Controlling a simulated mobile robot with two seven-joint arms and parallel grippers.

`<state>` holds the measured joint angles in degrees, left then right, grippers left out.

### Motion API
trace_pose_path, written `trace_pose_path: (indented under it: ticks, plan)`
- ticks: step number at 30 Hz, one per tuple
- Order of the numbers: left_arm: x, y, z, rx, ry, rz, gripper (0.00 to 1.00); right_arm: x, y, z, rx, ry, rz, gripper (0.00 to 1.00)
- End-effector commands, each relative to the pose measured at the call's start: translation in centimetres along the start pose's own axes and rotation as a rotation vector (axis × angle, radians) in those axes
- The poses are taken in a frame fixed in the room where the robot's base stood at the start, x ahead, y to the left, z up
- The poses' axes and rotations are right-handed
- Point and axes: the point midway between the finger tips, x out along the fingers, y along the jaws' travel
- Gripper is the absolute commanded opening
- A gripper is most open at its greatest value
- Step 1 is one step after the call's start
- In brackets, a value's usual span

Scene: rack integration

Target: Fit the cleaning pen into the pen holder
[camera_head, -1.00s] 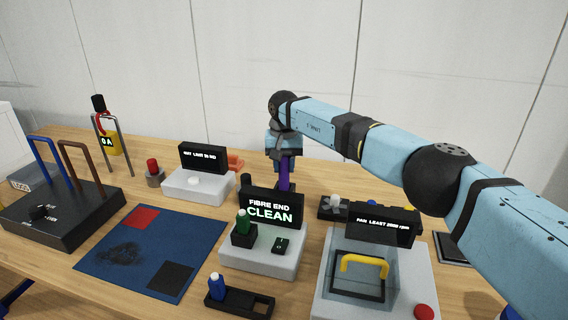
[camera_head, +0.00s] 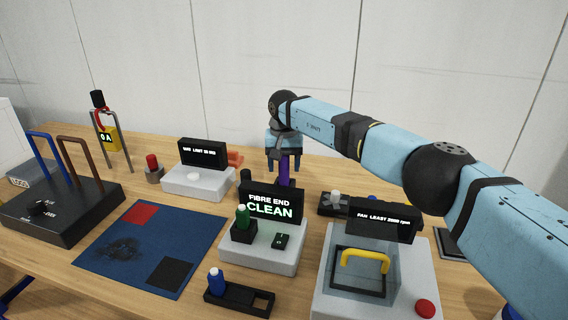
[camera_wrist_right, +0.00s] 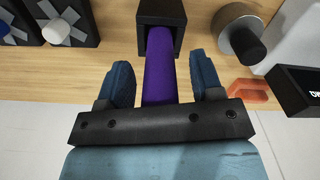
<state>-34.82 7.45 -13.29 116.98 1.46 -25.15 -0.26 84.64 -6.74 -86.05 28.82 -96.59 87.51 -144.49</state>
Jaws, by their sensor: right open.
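The cleaning pen is purple (camera_head: 285,168). It stands below my right gripper (camera_head: 284,163), behind the fibre end display. In the right wrist view the pen (camera_wrist_right: 159,70) runs between the two blue fingers of my right gripper (camera_wrist_right: 160,80), with a gap on each side, so the gripper is open around it and not holding it. The pen's far end sits in the mouth of a square black pen holder (camera_wrist_right: 180,12). In the head view the holder is hidden behind the display. My left gripper is not in view.
The fibre end display (camera_head: 270,203) reads CLEAN on its white box, close in front of the pen. A round knob unit (camera_wrist_right: 240,38) and an orange piece (camera_wrist_right: 248,92) are beside the holder. A fan box (camera_head: 420,280) stands front right. A blue mat (camera_head: 190,230) lies left.

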Motion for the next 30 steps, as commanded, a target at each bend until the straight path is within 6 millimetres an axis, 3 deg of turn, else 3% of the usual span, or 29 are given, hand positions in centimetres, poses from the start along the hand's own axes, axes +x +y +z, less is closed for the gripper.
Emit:
trace_pose_path:
  ticks: [2,12,18,24,30]
  plan:
    - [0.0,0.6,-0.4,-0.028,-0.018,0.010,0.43,0.2,0.0,0.0,0.000,0.000,0.000,0.60]
    - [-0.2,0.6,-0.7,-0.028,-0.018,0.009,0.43,-8.4,0.0,0.0,0.000,0.004,0.000,0.60]
    - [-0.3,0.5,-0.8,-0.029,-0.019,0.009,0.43,-12.1,0.0,0.0,0.000,0.002,-0.001,0.60]
    - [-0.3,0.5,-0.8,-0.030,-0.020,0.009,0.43,-13.8,0.0,0.0,0.000,0.000,0.000,0.60]
    - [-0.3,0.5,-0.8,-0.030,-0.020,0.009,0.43,-14.0,0.0,0.0,0.000,0.000,0.000,0.60]
